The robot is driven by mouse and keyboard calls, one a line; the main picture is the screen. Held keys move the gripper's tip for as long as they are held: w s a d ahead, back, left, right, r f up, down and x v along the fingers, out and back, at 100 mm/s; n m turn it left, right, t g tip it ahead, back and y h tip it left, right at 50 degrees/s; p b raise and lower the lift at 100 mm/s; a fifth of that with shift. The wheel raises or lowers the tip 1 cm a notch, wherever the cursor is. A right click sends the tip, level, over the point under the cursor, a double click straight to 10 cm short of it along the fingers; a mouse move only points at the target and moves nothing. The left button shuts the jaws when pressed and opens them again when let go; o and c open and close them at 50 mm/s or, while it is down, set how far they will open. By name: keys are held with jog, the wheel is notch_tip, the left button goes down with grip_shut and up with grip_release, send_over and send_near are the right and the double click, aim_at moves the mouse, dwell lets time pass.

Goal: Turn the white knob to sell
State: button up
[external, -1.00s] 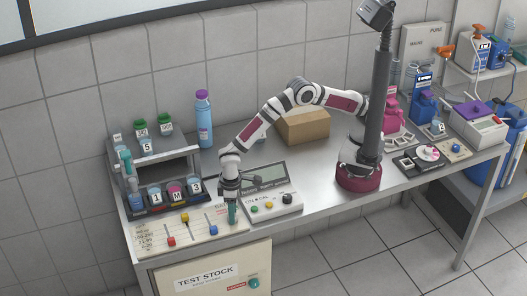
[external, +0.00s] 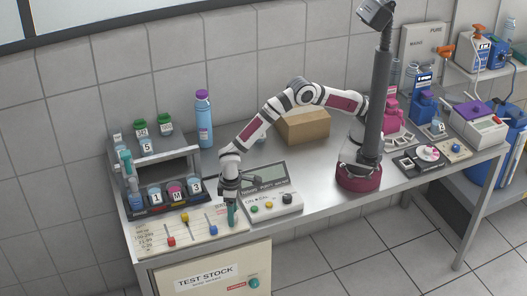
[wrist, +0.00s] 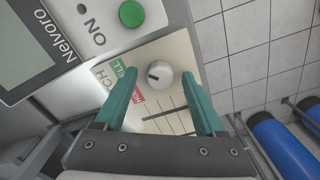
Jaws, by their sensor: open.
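The white knob (wrist: 160,74) shows in the wrist view on a cream panel, with a dark pointer mark on it. A green label ending in "ELL" (wrist: 123,76) and a red label (wrist: 138,101), partly covered by a finger, lie to its left. My gripper (wrist: 157,79) is open, with one teal finger on each side of the knob in the picture; I cannot tell whether they touch it. In the external view my gripper (external: 232,216) points down at the right end of the cream slider panel (external: 200,235), and the knob is hidden there.
A Nelvoro device (external: 272,203) with a display and several buttons stands close on the right; its green button (wrist: 131,13) is near the fingers. A bottle rack (external: 160,170) stands behind the panel.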

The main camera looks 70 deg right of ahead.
notch_tip(320, 180, up, 16)
jog(key=shift+f, duration=0.1)
